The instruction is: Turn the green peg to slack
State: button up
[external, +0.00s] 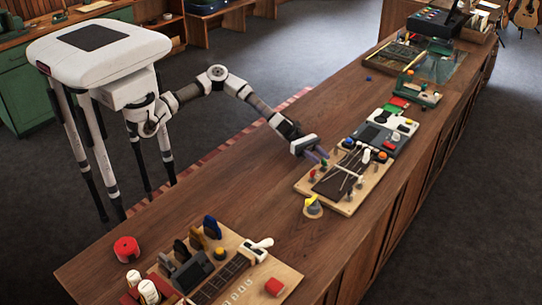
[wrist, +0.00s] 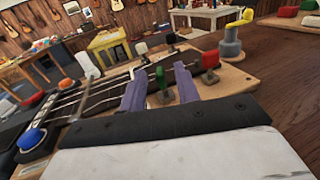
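The green peg (wrist: 162,84) stands near the edge of a wooden board in the wrist view, beside the dark neck (wrist: 105,93) with its strings. My gripper (wrist: 160,78) is open, with one purple finger on each side of the green peg and a visible gap to both. I cannot tell exactly how far down the fingers reach. A red peg (wrist: 210,60) stands just right of the right finger. In the external view my gripper (external: 319,155) is low over the left edge of the board (external: 347,207); the green peg is hard to make out there.
A grey post with a yellow top (wrist: 231,40) stands close, right of the red peg. Blue (wrist: 32,140) and red (wrist: 20,105) knobs are at the wrist view's left. A second board (external: 290,281) lies at the counter's near end. Bare counter (external: 250,215) lies between the boards.

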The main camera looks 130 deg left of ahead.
jog(key=b+v, duration=0.2)
jog(key=v, duration=0.9)
jog(key=shift+w, duration=0.1)
